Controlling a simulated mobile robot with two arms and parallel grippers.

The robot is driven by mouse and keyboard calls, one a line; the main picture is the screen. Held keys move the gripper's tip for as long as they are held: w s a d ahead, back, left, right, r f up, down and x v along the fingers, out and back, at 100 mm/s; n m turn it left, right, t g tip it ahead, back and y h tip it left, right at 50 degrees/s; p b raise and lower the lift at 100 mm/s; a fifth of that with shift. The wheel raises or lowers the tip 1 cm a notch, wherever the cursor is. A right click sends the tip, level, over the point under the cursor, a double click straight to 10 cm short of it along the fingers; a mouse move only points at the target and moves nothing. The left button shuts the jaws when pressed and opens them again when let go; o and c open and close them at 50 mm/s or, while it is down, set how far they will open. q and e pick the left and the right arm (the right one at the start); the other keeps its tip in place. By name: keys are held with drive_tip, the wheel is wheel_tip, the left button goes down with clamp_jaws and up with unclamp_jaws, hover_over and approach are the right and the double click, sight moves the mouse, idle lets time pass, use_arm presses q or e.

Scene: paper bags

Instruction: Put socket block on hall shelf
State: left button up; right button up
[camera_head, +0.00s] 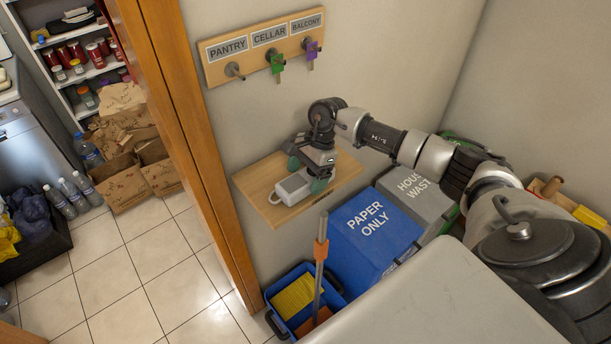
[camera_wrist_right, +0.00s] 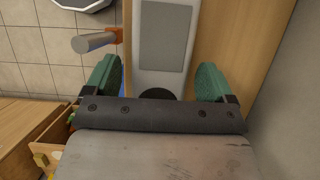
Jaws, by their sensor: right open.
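The socket block (camera_head: 292,188), a white and grey elongated block, rests on the wooden hall shelf (camera_head: 258,178) near its front edge. It also shows in the right wrist view (camera_wrist_right: 163,40), over the light wood of the shelf (camera_wrist_right: 232,55). My right gripper (camera_head: 307,175) is just above the shelf at the block. Its green fingers stand apart on both sides of the block's near end, with gaps showing in the right wrist view (camera_wrist_right: 155,82). The gripper hides part of the block in the head view. My left gripper is not in view.
A key board (camera_head: 264,42) with labelled hooks hangs above the shelf. A blue paper bin (camera_head: 372,236) and a grey bin (camera_head: 417,196) stand below right. A blue bucket (camera_head: 273,318) with an orange-collared pole (camera_head: 320,262) is below. A wooden door frame (camera_head: 185,120) is left.

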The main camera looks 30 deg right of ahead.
drive_tip(key=b+v, duration=0.3)
drive_tip(key=v, duration=0.8)
drive_tip(key=shift+r, duration=0.25)
idle(0.4)
